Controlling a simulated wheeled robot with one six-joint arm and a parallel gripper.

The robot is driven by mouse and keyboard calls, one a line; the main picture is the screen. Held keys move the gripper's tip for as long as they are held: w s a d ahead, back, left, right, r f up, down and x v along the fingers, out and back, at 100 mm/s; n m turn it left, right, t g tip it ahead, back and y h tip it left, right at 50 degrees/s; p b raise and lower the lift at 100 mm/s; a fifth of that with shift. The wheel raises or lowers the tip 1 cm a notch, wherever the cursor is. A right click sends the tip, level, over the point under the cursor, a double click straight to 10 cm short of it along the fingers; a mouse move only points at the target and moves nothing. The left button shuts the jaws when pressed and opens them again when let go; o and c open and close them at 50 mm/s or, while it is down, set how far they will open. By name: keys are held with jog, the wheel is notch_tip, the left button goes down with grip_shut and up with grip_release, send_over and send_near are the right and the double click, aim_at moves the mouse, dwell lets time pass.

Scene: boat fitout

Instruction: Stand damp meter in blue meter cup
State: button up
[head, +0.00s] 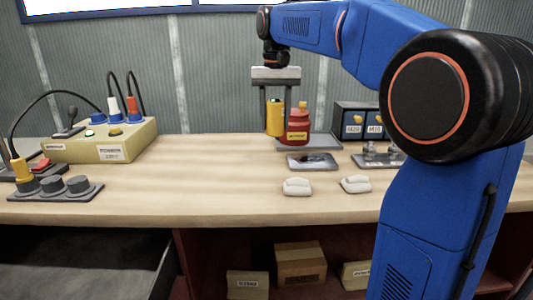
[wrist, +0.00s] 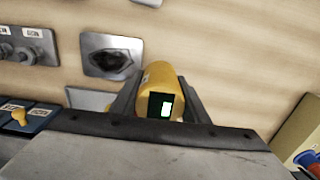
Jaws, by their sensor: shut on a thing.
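The damp meter (head: 274,120) is a yellow, rounded body. My gripper (head: 275,112) is shut on it and holds it upright near the back of the bench, just left of a red pot in the head view. In the wrist view, the meter (wrist: 158,80) sits between the fingers of my gripper (wrist: 160,98), its dark end with a lit green-white display facing the camera. Its far end is hidden there. I cannot clearly identify a blue meter cup; blue collars (head: 115,117) show on a yellow box at the left, with plugs in them.
The red pot (head: 298,128) stands close by the meter. A grey tray with a dark patch (head: 313,160), two white lumps (head: 297,186) and a black rack with blue bins (head: 355,122) are near. The middle bench is clear.

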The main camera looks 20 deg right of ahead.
jog(key=shift+w+f, duration=0.2)
jog(key=shift+f, duration=0.1)
send_over(274, 164)
jog(key=shift+s+a+f, duration=0.1)
jog(key=shift+f, duration=4.55)
jog(key=shift+f, duration=0.1)
jog(key=o, duration=1.3)
notch_tip(274, 164, up, 12)
jog(key=shift+r, duration=0.1)
